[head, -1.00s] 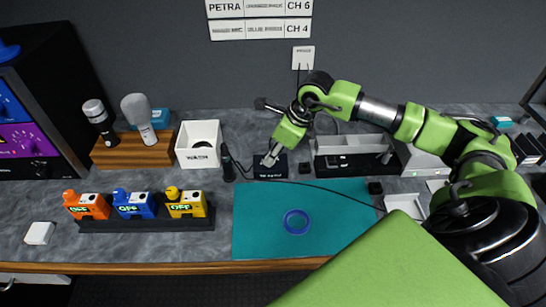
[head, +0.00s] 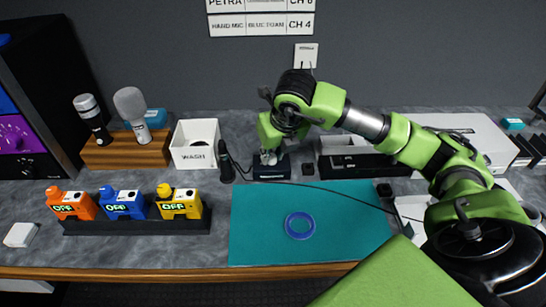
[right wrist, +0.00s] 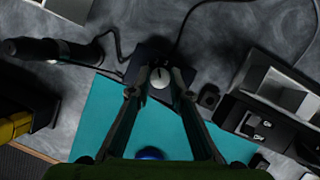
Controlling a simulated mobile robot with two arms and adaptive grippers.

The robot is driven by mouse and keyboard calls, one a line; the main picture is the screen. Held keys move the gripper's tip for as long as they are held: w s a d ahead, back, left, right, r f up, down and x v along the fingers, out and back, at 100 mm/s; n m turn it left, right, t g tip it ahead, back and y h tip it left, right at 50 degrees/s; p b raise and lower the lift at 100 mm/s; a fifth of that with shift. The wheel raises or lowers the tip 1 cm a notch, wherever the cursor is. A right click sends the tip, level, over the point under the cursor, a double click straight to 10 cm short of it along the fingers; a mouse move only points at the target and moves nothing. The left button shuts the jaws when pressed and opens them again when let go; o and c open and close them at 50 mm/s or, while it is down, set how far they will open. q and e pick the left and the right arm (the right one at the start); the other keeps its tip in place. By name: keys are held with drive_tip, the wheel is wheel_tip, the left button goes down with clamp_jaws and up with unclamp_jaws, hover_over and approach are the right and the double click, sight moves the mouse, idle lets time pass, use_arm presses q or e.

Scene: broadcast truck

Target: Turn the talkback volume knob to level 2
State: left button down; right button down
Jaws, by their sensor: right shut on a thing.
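The talkback unit is a small dark box (head: 272,174) at the back of the counter, behind the teal mat. Its round pale knob (right wrist: 160,77) shows in the right wrist view, with a short dark pointer line near its top. The fingers hide the knob in the head view. My left gripper is not in view.
A corded black microphone (head: 226,162) and a white WASH bin (head: 194,145) stand left of the box. A small dark block (head: 308,168) and a dark tray unit (head: 350,166) are to its right.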

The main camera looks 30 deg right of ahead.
drive_tip(key=shift+r, duration=0.1)
idle(0.3)
drive_tip(key=c, duration=1.9)
unclamp_jaws()
drive_tip(key=shift+o, duration=0.3)
drive_tip(key=v, duration=1.2)
drive_tip(key=shift+w+a, duration=0.1)
